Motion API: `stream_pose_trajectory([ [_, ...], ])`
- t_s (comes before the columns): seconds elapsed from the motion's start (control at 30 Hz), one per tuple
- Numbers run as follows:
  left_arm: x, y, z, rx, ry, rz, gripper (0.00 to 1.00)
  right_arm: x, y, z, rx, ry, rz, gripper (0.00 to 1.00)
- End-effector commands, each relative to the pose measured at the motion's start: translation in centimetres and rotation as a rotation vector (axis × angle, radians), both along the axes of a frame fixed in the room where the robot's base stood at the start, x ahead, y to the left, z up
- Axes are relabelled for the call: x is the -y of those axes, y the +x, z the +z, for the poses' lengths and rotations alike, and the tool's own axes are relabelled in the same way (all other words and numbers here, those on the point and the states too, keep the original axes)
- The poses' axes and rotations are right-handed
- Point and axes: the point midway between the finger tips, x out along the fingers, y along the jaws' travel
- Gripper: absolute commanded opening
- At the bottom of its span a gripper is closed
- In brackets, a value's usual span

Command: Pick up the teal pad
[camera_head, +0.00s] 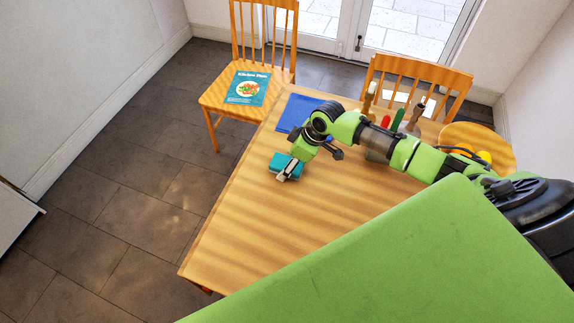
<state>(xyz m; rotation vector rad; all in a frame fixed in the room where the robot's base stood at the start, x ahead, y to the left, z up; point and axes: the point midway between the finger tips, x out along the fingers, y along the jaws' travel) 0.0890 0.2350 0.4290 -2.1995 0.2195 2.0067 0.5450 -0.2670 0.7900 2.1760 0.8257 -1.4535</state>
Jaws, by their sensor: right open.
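The teal pad (281,160) lies flat on the wooden table (250,215), near the table's left edge. My right gripper (312,165) is open above the table. One of its fingers overlaps the near edge of the pad in the picture, and the other is off to the right of the pad. I cannot tell whether the finger touches the pad. Part of the pad is hidden behind the gripper. My left gripper is not in view.
A blue mat (296,108) lies just behind the pad. A chair (222,98) holds a teal kitchen book (247,88). The table's front left is clear.

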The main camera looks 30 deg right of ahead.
Motion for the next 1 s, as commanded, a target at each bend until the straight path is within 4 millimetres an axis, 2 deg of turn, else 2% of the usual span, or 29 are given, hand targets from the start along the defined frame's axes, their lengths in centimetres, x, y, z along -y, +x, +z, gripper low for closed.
stream_pose_trajectory([
  [0.63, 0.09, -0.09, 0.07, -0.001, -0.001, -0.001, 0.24, 0.01, -0.03, -0.51, 0.0, 0.0, 0.0, 0.62],
  [0.67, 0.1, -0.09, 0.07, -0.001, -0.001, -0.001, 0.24, 0.02, -0.02, -0.51, 0.0, 0.0, 0.0, 0.6],
  [0.8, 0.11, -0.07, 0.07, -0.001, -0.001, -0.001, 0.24, 0.01, -0.03, -0.5, 0.0, 0.0, 0.0, 0.24],
  [1.0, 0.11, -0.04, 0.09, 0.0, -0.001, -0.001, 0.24, 0.01, -0.01, -0.47, 0.0, 0.0, 0.0, 0.17],
])
